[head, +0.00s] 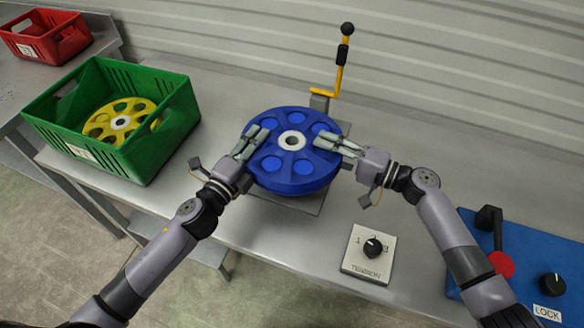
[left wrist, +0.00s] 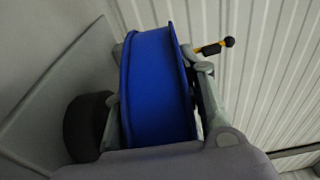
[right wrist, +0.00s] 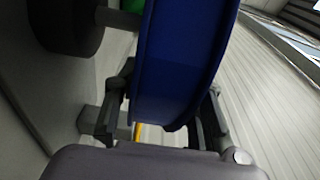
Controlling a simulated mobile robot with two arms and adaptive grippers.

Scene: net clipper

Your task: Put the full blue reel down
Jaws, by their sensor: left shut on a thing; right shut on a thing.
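The blue reel (head: 292,172) is held flat between my two grippers in the middle of the head view, above a grey plate on the bench. Its white hub (head: 292,141) faces up. My left gripper (head: 252,142) is shut on the reel's left rim, and my right gripper (head: 335,145) is shut on its right rim. In the left wrist view the reel's blue side (left wrist: 158,90) sits between the fingers. In the right wrist view the blue side (right wrist: 180,65) also sits between the fingers. A dark round part (left wrist: 88,127) shows beneath the reel, apart from it in the wrist views.
A green crate (head: 150,165) with a yellow reel (head: 118,125) stands at left, a red crate (head: 45,38) behind it. A yellow lever (head: 340,75) stands behind the blue reel. A tension dial (head: 370,252) and a blue lock panel (head: 540,265) lie at front right.

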